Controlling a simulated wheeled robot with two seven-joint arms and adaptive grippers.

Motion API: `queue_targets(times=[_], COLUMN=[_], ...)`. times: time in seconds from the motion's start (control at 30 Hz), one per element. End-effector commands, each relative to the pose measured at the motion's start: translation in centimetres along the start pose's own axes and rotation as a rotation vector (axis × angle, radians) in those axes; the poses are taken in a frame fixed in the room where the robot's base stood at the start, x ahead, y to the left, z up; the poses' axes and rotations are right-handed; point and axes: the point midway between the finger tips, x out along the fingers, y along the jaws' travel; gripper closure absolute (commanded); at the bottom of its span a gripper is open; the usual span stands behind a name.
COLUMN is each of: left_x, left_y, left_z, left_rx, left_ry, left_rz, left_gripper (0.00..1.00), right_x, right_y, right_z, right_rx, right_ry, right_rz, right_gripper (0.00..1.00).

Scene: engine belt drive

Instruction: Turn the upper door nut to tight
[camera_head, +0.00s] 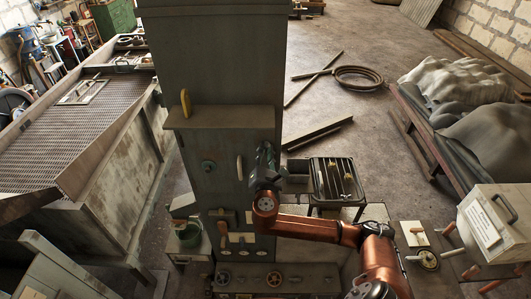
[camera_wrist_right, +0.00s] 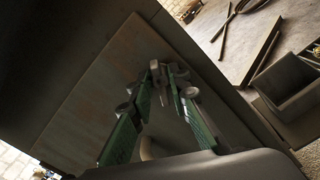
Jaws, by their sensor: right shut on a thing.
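The tall grey-green cabinet (camera_head: 220,130) stands in the middle of the head view. Its door panel (camera_wrist_right: 100,80) fills the left and middle of the right wrist view. My right gripper (camera_head: 263,158) is at the door's right edge. In the right wrist view, the green-padded fingers (camera_wrist_right: 163,72) are nearly together at their tips. They are shut on a small grey metal piece, which looks like the upper door nut (camera_wrist_right: 157,49); the fingers partly hide it, and its tightness cannot be told. A pale door handle (camera_head: 239,168) is left of the gripper. My left gripper is not in view.
A ledge holds a yellow object (camera_head: 185,102). A green round knob (camera_head: 208,165) is on the cabinet front, with handwheels (camera_head: 274,278) below.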

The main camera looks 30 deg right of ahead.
Motion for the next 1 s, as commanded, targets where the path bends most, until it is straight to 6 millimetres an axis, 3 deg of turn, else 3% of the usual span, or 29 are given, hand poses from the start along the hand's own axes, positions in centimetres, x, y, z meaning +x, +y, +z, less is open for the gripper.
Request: queue_targets(times=[1.0], left_x=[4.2], left_y=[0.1], left_z=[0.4], left_rx=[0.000], left_ry=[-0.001], left_rz=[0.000], left_gripper=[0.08], right_x=[0.0], right_y=[-0.3], right_z=[-0.3], right_rx=[0.905], right_ry=[0.002], right_rz=[-0.004], right_gripper=[1.00])
